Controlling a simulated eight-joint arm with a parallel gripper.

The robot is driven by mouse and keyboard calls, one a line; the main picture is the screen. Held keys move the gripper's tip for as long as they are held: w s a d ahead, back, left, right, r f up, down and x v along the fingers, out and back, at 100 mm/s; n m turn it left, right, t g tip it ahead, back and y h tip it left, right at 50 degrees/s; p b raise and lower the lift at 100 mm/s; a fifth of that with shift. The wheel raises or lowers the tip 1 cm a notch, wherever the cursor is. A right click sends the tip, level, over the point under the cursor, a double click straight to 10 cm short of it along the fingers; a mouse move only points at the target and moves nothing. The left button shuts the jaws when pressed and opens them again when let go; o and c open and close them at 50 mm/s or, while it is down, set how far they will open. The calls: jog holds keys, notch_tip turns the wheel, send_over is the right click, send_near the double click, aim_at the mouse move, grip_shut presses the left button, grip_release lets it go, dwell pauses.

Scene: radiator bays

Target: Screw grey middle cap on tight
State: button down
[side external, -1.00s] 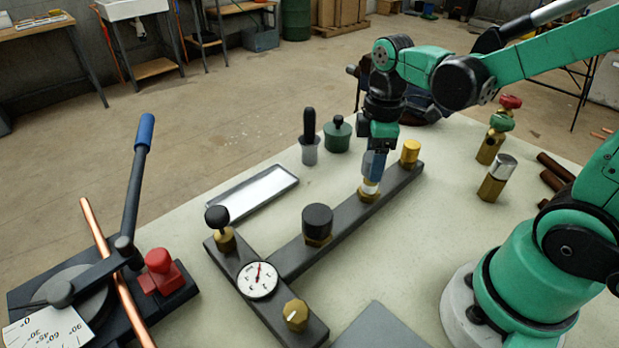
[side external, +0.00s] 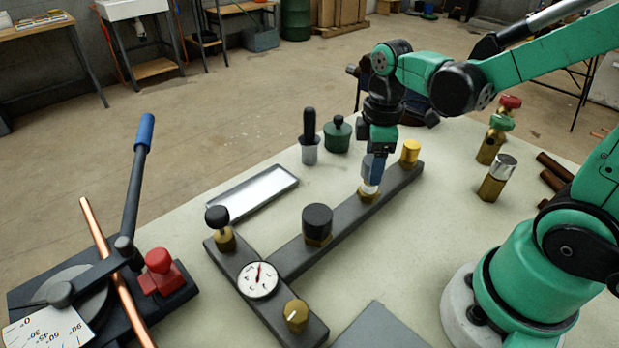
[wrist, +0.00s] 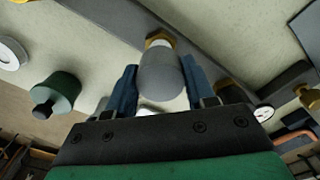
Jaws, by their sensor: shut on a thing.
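My gripper (side external: 372,172) stands over the middle fitting of the dark bar (side external: 345,214). In the wrist view its blue fingers (wrist: 160,85) are shut on the rounded grey cap (wrist: 160,72), one on each side. The cap sits in line with the brass fitting (side external: 368,196). A pale stub (wrist: 159,43) shows between the cap and the brass hex (wrist: 160,35) in the wrist view. The fingers mostly hide the cap in the side view. How far the cap is threaded on cannot be told.
A pressure gauge (side external: 258,280) lies on the cross bar. A metal tray (side external: 252,193) and a green bottle (side external: 337,136) stand behind.

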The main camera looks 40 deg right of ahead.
jog(key=shift+f, duration=0.8)
jog(key=shift+c, duration=1.1)
grip_release()
jog(key=shift+r, duration=2.85)
